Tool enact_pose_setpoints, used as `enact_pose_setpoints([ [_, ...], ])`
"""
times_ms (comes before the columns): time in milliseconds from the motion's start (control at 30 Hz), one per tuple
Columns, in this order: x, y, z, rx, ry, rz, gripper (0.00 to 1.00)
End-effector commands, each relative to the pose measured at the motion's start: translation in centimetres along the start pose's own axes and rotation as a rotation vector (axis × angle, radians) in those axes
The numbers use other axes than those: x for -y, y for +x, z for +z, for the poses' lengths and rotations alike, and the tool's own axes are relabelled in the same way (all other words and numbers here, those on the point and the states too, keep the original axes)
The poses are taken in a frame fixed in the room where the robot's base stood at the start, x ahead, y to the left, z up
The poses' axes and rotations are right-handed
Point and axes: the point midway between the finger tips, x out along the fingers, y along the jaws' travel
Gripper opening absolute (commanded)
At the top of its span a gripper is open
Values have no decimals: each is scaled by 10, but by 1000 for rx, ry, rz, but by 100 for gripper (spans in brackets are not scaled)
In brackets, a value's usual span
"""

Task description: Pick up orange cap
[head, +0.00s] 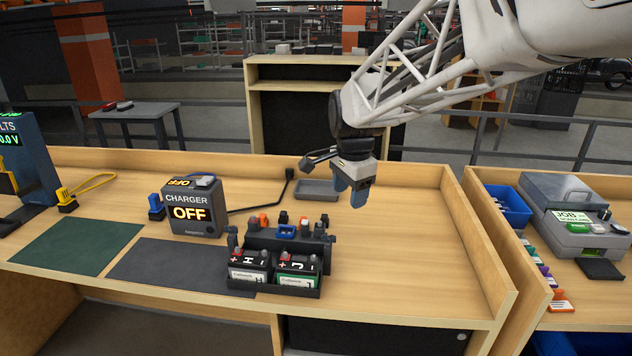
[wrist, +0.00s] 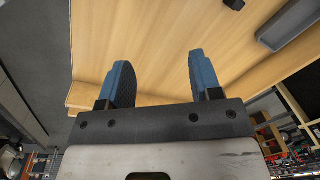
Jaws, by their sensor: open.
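A small orange cap (head: 263,219) sits at the back left of the black battery holder (head: 262,238), in the head view. Another small orange-red piece (head: 304,220) shows farther right on the same holder; I cannot tell its exact shape. My gripper (head: 350,190) hangs above the bench, to the right of the holder and apart from it. Its two blue fingers are spread with nothing between them. In the wrist view my gripper (wrist: 158,62) is open over bare wood, and no orange cap shows there.
Two batteries (head: 272,270) stand at the holder's front. A charger (head: 193,208) reading OFF stands to its left. A grey tray (head: 318,189) lies behind the holder and shows in the wrist view (wrist: 290,25). The bench's right side is clear up to its raised edge.

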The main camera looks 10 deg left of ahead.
Motion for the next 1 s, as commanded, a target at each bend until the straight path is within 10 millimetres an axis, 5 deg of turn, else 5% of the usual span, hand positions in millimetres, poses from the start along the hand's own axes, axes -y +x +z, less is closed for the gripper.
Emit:
enact_pose_setpoints([
  [600,183,83,72,15,449,70,58],
  [800,226,112,101,10,575,89,58],
  [1000,248,128,117,5,645,98,58],
])
